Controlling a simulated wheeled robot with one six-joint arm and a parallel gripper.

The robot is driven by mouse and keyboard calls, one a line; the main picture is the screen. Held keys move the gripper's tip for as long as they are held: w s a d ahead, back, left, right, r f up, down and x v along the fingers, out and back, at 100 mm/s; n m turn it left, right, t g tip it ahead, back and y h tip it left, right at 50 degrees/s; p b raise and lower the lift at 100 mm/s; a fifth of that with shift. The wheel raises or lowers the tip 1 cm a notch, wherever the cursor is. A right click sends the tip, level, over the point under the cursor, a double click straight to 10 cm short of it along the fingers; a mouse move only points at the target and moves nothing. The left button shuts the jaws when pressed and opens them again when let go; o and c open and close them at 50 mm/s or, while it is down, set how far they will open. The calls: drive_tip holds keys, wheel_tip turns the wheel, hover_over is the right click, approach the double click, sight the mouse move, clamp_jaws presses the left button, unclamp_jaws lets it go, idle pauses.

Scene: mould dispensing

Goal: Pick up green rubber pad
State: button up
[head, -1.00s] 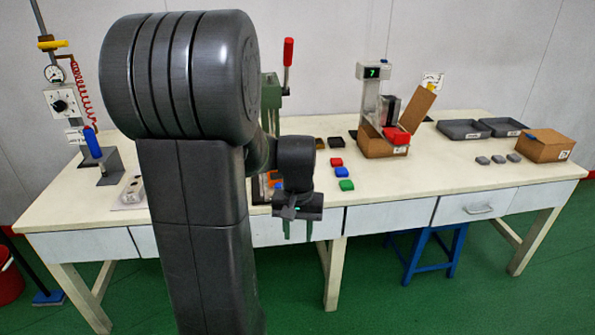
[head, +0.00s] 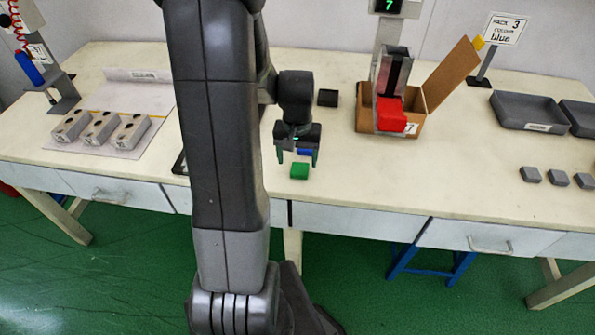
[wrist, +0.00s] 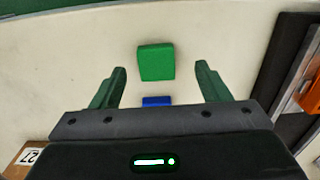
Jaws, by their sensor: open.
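The green rubber pad (head: 299,171) lies flat on the table near its front edge. In the wrist view the green pad (wrist: 156,62) shows whole, centred between and beyond the fingertips. My gripper (head: 297,160) is open and empty, with its two green fingers (wrist: 161,80) spread apart. It hovers close to the green pad, just behind it in the head view. A blue pad (wrist: 156,101) lies on the table between the fingers, partly hidden by the gripper body; a bit of this blue pad (head: 304,152) shows in the head view.
A cardboard box (head: 424,113) with a red block (head: 390,116) stands to the right, and a black pad (head: 328,97) lies behind. Grey pads (head: 557,179) and trays (head: 524,113) are farther right. Metal blocks (head: 102,127) stand left. The table right of the green pad is clear.

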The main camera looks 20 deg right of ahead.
sight(300, 168)
drive_tip(key=f, duration=0.2)
drive_tip(key=d+f, duration=0.1)
drive_tip(key=shift+w+f, duration=0.25)
drive_tip(key=shift+w, duration=0.05)
drive_tip(key=shift+f, duration=0.5)
drive_tip(key=c, duration=1.1)
